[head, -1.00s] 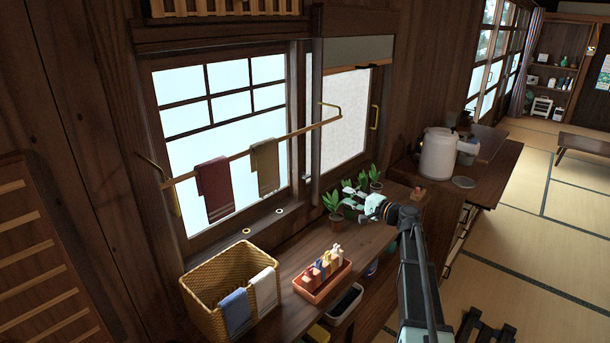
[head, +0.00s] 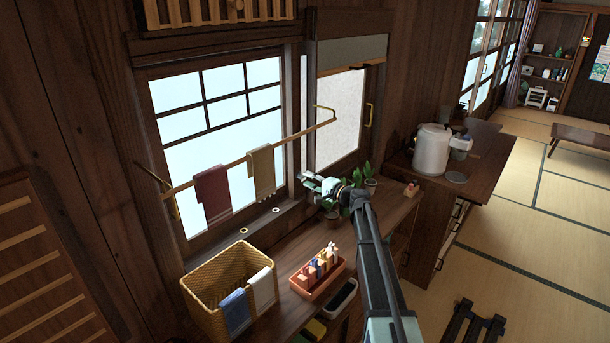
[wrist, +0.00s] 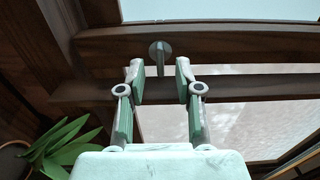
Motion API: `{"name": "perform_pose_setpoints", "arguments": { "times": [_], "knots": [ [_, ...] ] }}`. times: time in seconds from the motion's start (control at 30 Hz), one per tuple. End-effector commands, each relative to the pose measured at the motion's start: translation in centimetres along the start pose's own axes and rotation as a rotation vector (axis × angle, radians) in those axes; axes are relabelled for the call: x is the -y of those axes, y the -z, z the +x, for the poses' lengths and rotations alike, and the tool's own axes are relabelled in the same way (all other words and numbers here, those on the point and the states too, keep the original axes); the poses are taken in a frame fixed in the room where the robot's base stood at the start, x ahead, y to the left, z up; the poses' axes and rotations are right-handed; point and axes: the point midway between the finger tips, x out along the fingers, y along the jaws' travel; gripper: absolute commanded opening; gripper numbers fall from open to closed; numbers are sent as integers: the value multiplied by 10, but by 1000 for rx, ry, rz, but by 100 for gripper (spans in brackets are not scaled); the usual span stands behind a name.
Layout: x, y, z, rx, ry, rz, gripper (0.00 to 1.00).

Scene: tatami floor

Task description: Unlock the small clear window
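The window with clear panes (head: 215,145) is on the left in the head view, divided by dark bars. To its right is a narrower window with a frosted pane (head: 338,110). My gripper (head: 307,184) is in front of the frame's lower part, between the two windows. In the wrist view, my gripper (wrist: 159,76) is open, with fingers apart and nothing held. A small round-headed metal pin (wrist: 158,50) on the dark wooden frame appears between and just beyond the fingertips. Contact cannot be told. I cannot make out the pin in the head view.
A towel rail (head: 290,137) with two towels crosses the windows. Potted plants (head: 368,178) stand close by my gripper, also at left in the wrist view (wrist: 65,145). A basket (head: 205,300) and an orange tray (head: 311,288) are on the counter.

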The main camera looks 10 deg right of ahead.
Motion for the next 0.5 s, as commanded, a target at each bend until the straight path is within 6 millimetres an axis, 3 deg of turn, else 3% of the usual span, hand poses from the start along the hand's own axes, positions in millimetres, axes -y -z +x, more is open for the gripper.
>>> {"name": "perform_pose_setpoints", "arguments": {
  "times": [0.2,0.5],
  "knots": [
    [2,1,23,0,1,1,34],
    [0,0,27,-1,1,1,34]
  ]
}}
